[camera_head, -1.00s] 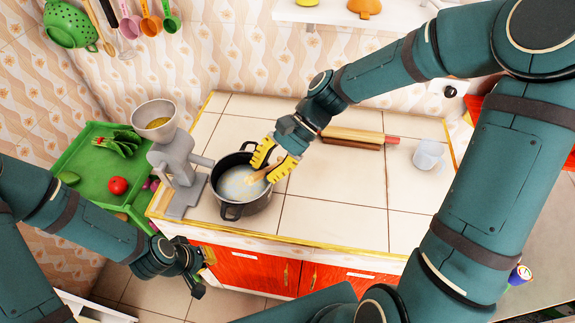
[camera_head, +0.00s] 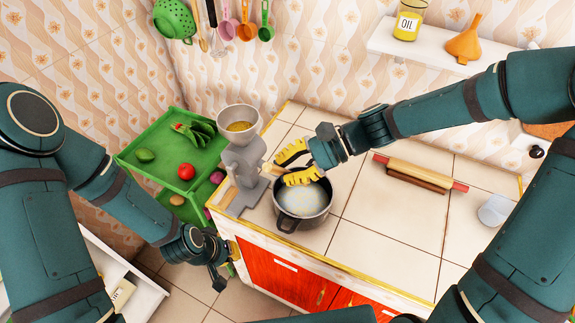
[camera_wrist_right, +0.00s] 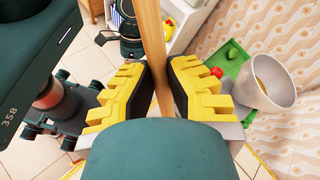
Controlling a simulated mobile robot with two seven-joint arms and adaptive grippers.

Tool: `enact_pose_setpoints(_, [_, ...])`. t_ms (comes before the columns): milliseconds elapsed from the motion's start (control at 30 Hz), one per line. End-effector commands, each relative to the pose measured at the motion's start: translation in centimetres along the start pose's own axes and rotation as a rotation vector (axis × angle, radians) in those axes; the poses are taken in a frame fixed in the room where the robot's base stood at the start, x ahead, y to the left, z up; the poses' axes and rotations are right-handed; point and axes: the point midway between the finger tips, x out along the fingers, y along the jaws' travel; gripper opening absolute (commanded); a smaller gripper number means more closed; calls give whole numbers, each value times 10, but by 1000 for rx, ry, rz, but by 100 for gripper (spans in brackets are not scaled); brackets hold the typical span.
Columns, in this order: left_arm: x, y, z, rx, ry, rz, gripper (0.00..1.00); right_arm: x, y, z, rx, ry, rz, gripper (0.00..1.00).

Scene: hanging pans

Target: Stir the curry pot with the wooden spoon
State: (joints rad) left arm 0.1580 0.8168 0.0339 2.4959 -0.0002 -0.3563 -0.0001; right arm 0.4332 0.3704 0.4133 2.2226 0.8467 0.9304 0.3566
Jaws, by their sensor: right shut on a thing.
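The dark curry pot (camera_head: 320,219), with pale contents, stands on the tiled counter. My right gripper (camera_head: 282,168) is over the pot's back rim, fingers pointing left. In the right wrist view its yellow fingers (camera_wrist_right: 160,85) are shut on the wooden spoon (camera_wrist_right: 152,40), whose light handle runs between them. The spoon is hard to make out in the head view, and its lower end is hidden. My left gripper (camera_head: 215,268) hangs low in front of the counter's left end, away from the pot; its jaws are too unclear to read.
A grey grinder (camera_head: 245,183) stands close left of the pot. A green trolley (camera_head: 150,172) with vegetables is further left. A rolling pin (camera_head: 420,172) and a clear cup (camera_head: 494,210) lie to the right.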

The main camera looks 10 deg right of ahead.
Motion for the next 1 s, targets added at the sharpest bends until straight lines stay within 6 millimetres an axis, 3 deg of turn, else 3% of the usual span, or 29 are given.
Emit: enact_pose_setpoints(1000, [66, -24, 8, -3, 3, -11, 0, 35, 35, -70, -1, 0, 1, 0])
